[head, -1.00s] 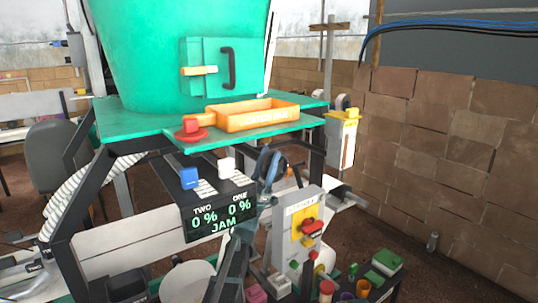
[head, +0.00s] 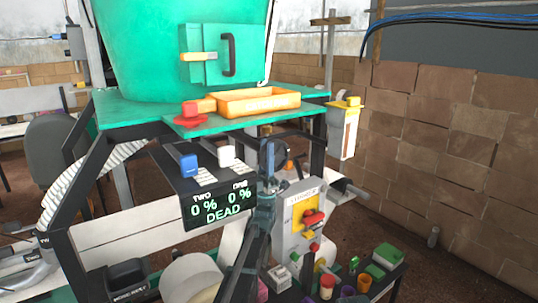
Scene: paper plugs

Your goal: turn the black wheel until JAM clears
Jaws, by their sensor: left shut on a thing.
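My left gripper (head: 269,156) is raised in front of the machine, to the right of the display, with its blue-grey fingers shut. It appears shut on the rim of the black wheel (head: 293,134), which shows only as a thin dark arc beside and behind the fingers. The rest of the wheel is hidden by my gripper and arm or lost against the dark frame. The black display (head: 220,204) reads TWO 0 %, ONE 0 % and DEAD in green. My right gripper is not in view.
A grey control box (head: 296,238) with a red knob on a yellow plate stands just right of my arm. Coloured containers (head: 327,286) stand at bottom right.

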